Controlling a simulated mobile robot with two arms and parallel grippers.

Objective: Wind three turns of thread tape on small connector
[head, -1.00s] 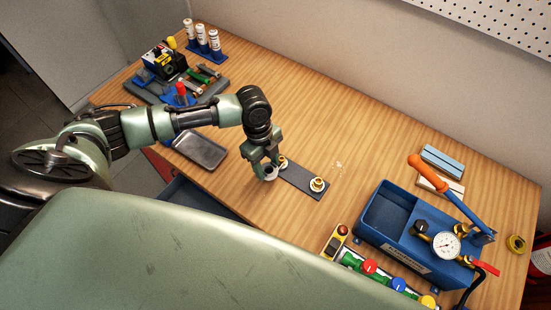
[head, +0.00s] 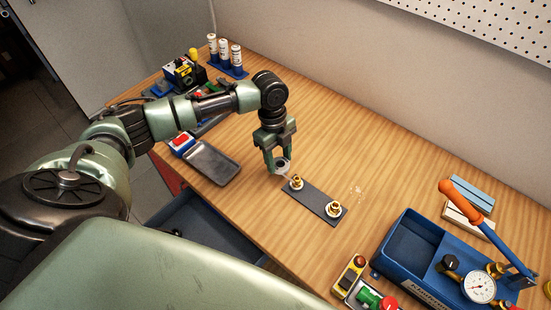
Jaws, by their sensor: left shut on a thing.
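My left gripper (head: 278,168) is shut on a pale, ring-shaped roll, apparently the thread tape (head: 284,164). It holds the roll just behind and left of the smaller-looking brass connector (head: 296,183). This connector stands upright near the left end of a dark grey plate (head: 315,199). A thin pale line may run between the roll and the connector, but it is too small to tell. A larger-looking brass connector (head: 333,209) with a pale base stands at the plate's right end. Turns of tape cannot be made out. My right gripper is not in view.
A grey tray (head: 212,163) lies left of the gripper. A blue pump tank (head: 408,240) with an orange-handled lever (head: 462,194) and gauge (head: 479,288) stands at right. White bottles (head: 224,52) and tools are at the back left. The wooden bench behind the plate is mostly clear.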

